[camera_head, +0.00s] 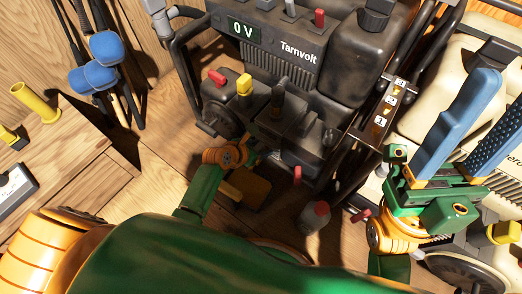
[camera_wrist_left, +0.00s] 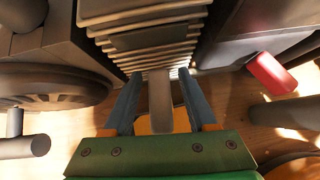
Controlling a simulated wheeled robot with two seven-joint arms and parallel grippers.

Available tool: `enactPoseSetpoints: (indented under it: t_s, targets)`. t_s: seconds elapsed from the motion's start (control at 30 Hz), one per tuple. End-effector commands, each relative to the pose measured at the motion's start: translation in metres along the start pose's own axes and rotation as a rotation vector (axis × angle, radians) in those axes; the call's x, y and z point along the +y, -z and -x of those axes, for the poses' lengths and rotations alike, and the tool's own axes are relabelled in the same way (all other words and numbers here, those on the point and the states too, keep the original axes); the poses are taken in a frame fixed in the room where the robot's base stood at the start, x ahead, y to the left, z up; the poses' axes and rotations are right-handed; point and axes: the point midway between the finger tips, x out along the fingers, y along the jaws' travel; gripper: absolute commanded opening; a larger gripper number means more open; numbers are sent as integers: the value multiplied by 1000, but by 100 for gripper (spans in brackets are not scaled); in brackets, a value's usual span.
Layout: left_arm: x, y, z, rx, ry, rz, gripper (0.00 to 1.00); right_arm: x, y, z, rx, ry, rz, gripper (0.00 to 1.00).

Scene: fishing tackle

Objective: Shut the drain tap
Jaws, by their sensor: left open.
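I cannot tell for certain which part is the drain tap. In the left wrist view a grey bar (camera_wrist_left: 160,105) hangs below the ribbed vent (camera_wrist_left: 145,38), between my left gripper's blue fingers (camera_wrist_left: 158,76). The fingers stand apart, with gaps to the bar on both sides. A red handle (camera_wrist_left: 272,73) lies to the right, outside the fingers.
A wheel (camera_wrist_left: 50,88) lies left of the left gripper. Red handles and a yellow knob (camera_head: 244,85) stick out around the generator. A cream machine (camera_head: 425,110) stands behind my right gripper. Blue-headed tools (camera_head: 95,75) lean at the left, beside a wooden bench (camera_head: 60,150).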

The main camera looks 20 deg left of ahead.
Motion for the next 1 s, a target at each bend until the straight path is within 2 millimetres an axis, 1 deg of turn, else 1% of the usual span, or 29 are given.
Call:
enactPoseSetpoints:
  t_s: [0.03, 0.27, 0.3, 0.37, 0.4, 0.5, 0.77, 1.0]
  targets:
    - [0, 2, -4, 1, 0, -1, 57, 0, 0, 2, 9, 0, 0, 50]
    - [0, 0, -3, 1, 0, 0, 57, 0, 0, 0, 12, -1, -1, 50]
    - [0, 0, -3, 1, 0, 0, 52, 0, 0, 0, 12, -1, -1, 50]
    - [0, 0, -3, 1, 0, 0, 36, 0, 0, 0, 12, 0, -1, 50]
    - [0, 0, -3, 1, 0, 0, 25, 0, 0, 0, 11, 0, -1, 50]
    - [0, 0, -3, 1, 0, 0, 0, 0, 0, 0, 11, 0, -1, 50]
    - [0, -1, -2, 1, 6, -4, 0, 0, 0, -1, 9, 0, 0, 50]
    - [-2, -2, -1, 1, 70, -68, 0, 0, 0, -9, -15, 1, 2, 50]
